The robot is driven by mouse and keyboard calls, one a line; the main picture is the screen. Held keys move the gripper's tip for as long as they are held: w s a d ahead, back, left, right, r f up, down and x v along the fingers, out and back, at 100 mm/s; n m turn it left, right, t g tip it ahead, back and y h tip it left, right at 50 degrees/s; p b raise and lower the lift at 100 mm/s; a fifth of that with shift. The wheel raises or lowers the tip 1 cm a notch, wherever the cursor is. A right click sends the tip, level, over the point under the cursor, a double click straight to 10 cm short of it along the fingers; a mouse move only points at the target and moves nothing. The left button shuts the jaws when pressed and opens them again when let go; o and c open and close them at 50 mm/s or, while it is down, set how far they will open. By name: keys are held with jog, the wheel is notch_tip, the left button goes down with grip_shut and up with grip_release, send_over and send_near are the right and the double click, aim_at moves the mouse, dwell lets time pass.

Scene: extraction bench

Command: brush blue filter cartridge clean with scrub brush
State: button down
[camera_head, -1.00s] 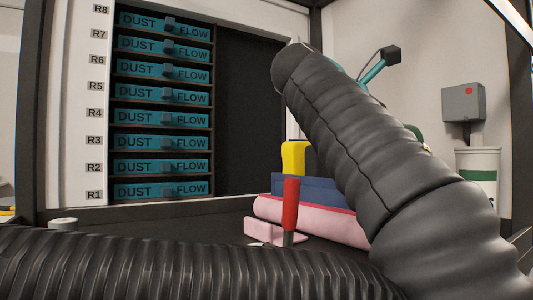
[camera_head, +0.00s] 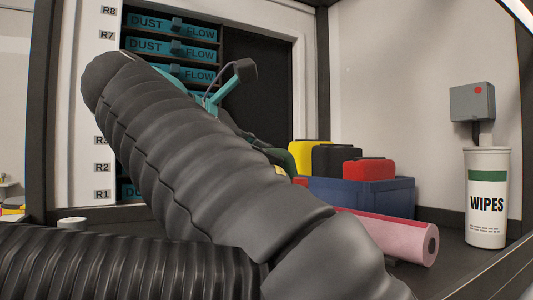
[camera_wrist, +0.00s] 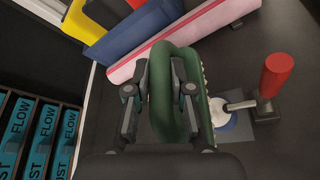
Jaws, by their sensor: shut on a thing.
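In the wrist view my gripper (camera_wrist: 160,68) is shut on the green scrub brush (camera_wrist: 187,88), with a finger on each side of its looped body. Pale bristles line the brush's right side. Just right of the bristles, a small blue and white round piece (camera_wrist: 230,121), apparently the blue filter cartridge, sits under the metal arm of a red-handled clamp (camera_wrist: 277,75). The brush partly covers it, and I cannot tell whether the bristles touch it. In the head view my arm hides the cartridge and most of the gripper; some of the green brush (camera_head: 306,157) shows.
A pink roll (camera_head: 390,235) lies before a blue bin (camera_head: 390,197) holding yellow, black and red items. A wipes canister (camera_head: 487,205) stands at right. A rack of teal "DUST FLOW" cartridges (camera_head: 150,48) is at back left. Dark bench surface is clear around the clamp.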

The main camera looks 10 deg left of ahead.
jog(key=shift+f, duration=0.1)
jog(key=shift+d+f, duration=0.1)
jog(key=shift+f, duration=3.2)
jog(key=shift+w+d+b, duration=0.7)
jog(key=shift+d+b, duration=0.15)
jog(key=shift+d, duration=0.05)
jog(key=shift+a+r+p, duration=0.15)
jog(key=shift+r+p, duration=0.05)
jog(key=shift+p, duration=0.1)
jog(key=shift+s+a+p, duration=0.55)
jog(key=shift+s+a, duration=0.2)
jog(key=shift+a, duration=0.2)
jog(key=shift+s+a, duration=0.65)
jog(key=shift+a, duration=0.2)
jog(key=shift+w+d+f, duration=0.1)
jog(key=shift+w+d, duration=0.6)
jog(key=shift+d, duration=0.25)
jog(key=shift+f, duration=0.1)
